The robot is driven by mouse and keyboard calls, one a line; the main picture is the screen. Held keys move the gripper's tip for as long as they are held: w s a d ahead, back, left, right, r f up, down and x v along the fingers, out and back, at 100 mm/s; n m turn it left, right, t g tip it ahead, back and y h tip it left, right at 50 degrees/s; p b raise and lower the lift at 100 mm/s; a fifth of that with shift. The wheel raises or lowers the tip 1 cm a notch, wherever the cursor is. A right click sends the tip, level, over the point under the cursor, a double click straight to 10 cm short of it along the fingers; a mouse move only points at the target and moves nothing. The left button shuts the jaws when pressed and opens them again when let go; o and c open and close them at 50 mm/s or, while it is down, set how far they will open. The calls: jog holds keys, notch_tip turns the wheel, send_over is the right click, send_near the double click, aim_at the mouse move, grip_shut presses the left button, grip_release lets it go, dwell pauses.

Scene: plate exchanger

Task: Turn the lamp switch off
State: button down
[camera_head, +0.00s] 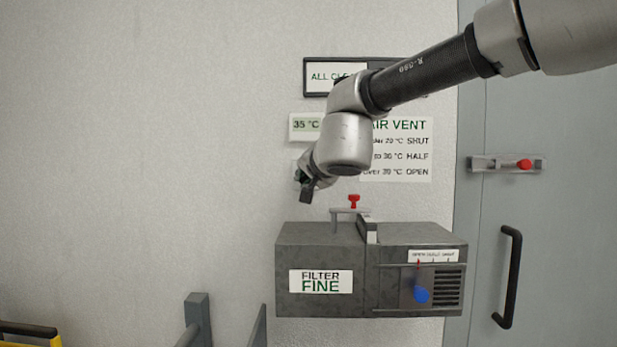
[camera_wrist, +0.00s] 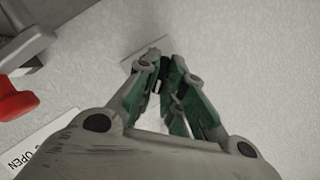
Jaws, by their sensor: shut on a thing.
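My gripper (camera_head: 307,190) is at the wall, just below the 35 °C label and left of the air vent notice. In the wrist view its green-padded fingers (camera_wrist: 163,72) are closed together over a small pale plate (camera_wrist: 132,65) on the wall. This plate appears to be the lamp switch, and the fingers appear shut on its small lever. The fingers hide most of the lever, so I cannot tell which way it is set. In the head view the gripper and wrist cover most of the plate.
My arm partly covers the air vent notice (camera_head: 410,170) and the ALL CLEAR sign (camera_head: 325,77). A grey door (camera_head: 560,230) with a black handle stands right.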

jog(key=n+h, duration=0.1)
jog(key=n, duration=0.1)
jog(key=n+h, duration=0.1)
jog(key=n, duration=0.1)
jog(key=n+h, duration=0.2)
jog(key=shift+a+r+g, duration=0.25)
jog(key=shift+a+g, duration=0.05)
jog(key=shift+n, duration=0.3)
dwell(0.4)
jog(key=c, duration=1.5)
grip_release()
jog(key=v, duration=1.2)
jog(key=shift+a, duration=0.1)
